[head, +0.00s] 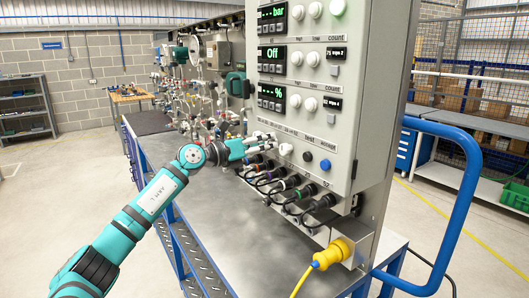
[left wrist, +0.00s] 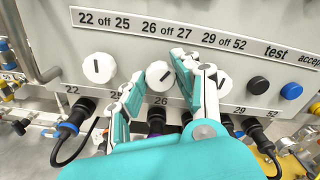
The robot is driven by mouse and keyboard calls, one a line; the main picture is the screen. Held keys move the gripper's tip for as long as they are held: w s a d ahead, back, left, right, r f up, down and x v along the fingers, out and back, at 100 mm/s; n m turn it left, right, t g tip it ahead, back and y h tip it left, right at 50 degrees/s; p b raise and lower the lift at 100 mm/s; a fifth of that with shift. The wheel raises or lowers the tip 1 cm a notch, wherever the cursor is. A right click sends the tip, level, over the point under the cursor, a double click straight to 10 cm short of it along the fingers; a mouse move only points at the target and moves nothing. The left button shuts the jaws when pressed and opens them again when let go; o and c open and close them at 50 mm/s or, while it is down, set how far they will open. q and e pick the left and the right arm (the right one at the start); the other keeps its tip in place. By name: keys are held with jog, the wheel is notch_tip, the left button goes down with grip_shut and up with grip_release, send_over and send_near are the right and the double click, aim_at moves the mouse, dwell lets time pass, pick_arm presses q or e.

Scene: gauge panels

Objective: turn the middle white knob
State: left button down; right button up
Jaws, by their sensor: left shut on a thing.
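The middle white knob (left wrist: 159,74), above the label 26, is on the grey panel in the left wrist view. Its dark pointer line is tilted. My left gripper (left wrist: 156,80) has its white-and-teal fingers on either side of this knob and is shut on it. In the head view my left gripper (head: 262,141) reaches the lower panel, and it hides the middle knob there. The left white knob (left wrist: 99,68) has an upright pointer line. The right white knob (head: 286,149) shows in the head view; in the wrist view a finger partly covers it. My right gripper is not in view.
A black button (left wrist: 258,85) and a blue button (left wrist: 291,91) are right of the knobs. Black cable plugs (head: 322,202) stick out below the panel. A yellow plug (head: 335,254) is at the lower corner. The metal bench top (head: 225,215) is clear in front.

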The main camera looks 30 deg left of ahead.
pick_arm(q)
jog(key=m+b, duration=0.1)
jog(key=m, duration=0.1)
jog(key=shift+m+b, duration=0.4)
dwell(0.4)
jog(key=c, duration=1)
grip_release()
jog(key=shift+o, duration=0.2)
jog(key=shift+s, duration=0.1)
jog(key=v, duration=1.1)
jog(key=shift+s+a, duration=0.2)
jog(key=shift+s, duration=0.15)
